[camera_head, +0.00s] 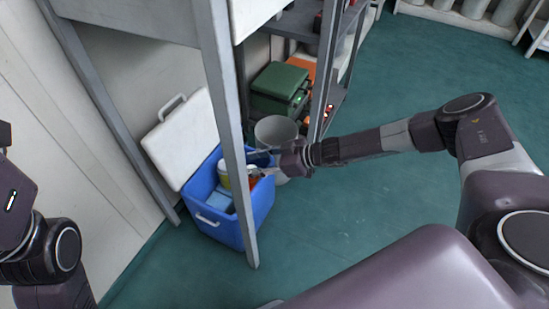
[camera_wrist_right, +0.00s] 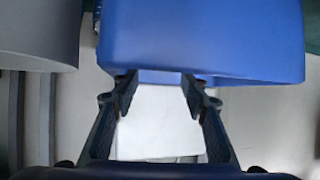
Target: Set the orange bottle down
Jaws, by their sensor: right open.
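The orange bottle (camera_head: 255,182) shows as a small orange patch inside the open blue cooler (camera_head: 212,225), partly hidden by my gripper and the grey post. My right gripper (camera_head: 259,170) is over the cooler's right side, close to the bottle. The right wrist view shows its fingers (camera_wrist_right: 157,88) spread, with nothing held between them. In that view the blue cooler wall (camera_wrist_right: 205,40) is near the fingertips, and the white lid (camera_wrist_right: 160,125) lies behind them. The bottle does not show there. Only part of my left arm shows at the left edge, without its fingertips.
A yellow-and-white container (camera_head: 224,174) and a light-blue block (camera_head: 220,199) are also in the cooler. A grey bin (camera_head: 276,133) stands just behind it. The grey post (camera_head: 231,140) rises in front. A green case (camera_head: 279,88) is on the shelf. Green floor is clear at right.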

